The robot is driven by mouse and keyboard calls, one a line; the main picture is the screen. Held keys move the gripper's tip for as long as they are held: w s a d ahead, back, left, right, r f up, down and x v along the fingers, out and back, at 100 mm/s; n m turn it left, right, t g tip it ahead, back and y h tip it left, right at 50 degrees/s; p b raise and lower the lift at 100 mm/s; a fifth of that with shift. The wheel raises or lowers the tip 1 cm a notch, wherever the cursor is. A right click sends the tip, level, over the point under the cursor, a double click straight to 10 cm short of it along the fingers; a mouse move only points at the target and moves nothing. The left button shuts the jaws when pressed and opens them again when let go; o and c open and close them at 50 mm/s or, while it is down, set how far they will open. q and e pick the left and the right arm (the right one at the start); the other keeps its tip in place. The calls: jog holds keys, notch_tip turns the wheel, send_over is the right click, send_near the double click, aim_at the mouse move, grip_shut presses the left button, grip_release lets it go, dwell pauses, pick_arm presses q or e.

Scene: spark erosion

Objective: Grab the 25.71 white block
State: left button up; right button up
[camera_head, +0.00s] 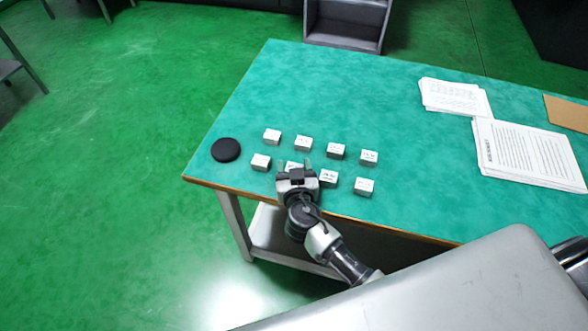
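Several small white blocks stand in two rows on the green table top (420,190). Their printed labels are too small to read, so I cannot tell which one is 25.71. The back row has blocks at the left (272,137), the middle and the right (369,157). The front row includes a left block (261,162), a block (329,177) right of my gripper, and a far right block (364,186). Contact cannot be told.
A round black disc (226,149) lies near the table's left corner. Paper stacks (455,97) and (530,153) and a brown board (567,113) lie on the right. The table's wooden front edge runs under my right arm. The table top behind the blocks is clear.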

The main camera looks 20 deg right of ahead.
jog(key=c, duration=0.6)
jog(key=shift+r, duration=0.15)
